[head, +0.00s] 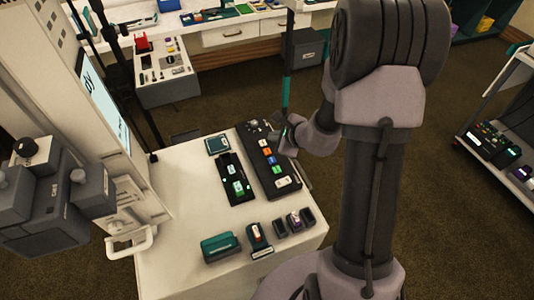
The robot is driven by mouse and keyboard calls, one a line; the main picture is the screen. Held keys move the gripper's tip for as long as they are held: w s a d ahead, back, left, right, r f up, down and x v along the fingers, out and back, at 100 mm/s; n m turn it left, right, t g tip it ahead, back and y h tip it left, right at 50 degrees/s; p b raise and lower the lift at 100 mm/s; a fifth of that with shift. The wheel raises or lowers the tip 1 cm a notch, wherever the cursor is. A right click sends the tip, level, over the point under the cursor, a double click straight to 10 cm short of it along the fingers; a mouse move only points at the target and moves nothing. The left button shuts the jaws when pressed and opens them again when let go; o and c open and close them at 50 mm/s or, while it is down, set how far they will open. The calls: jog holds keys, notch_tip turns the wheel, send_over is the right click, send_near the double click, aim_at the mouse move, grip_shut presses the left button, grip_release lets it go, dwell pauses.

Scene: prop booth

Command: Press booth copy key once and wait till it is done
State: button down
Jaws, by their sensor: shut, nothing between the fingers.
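A long dark key panel (254,165) lies on the white counter, with a row of small coloured keys in white, blue, orange and green and a larger pale key (283,182) at its near end. The key labels are too small to read, so I cannot tell which is the copy key. My gripper (274,136) is shut and empty at the panel's far right part, beside the upper keys. I cannot tell whether it touches the panel. My wrist hides part of the panel's far right edge.
The white counter (180,195) also holds a dark tray (226,165) with green items, a teal box (220,247) and several small holders in front. A white booth cabinet with a lit screen (100,105) stands left. A shelf cart (505,125) stands right, with open floor between.

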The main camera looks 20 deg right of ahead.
dwell(0.3)
jog(key=b, duration=0.6)
send_over(274, 162)
notch_tip(274, 162, down, 8)
jog(key=shift+f+b, duration=0.4)
jog(key=shift+b, duration=0.25)
dwell(1.2)
jog(key=shift+f+b, duration=0.5)
jog(key=shift+b, duration=0.25)
jog(key=shift+f+b, duration=0.3)
jog(key=shift+b, duration=0.2)
dwell(0.3)
jog(key=shift+r, duration=0.15)
jog(key=shift+r+p, duration=0.45)
jog(key=shift+r, duration=0.2)
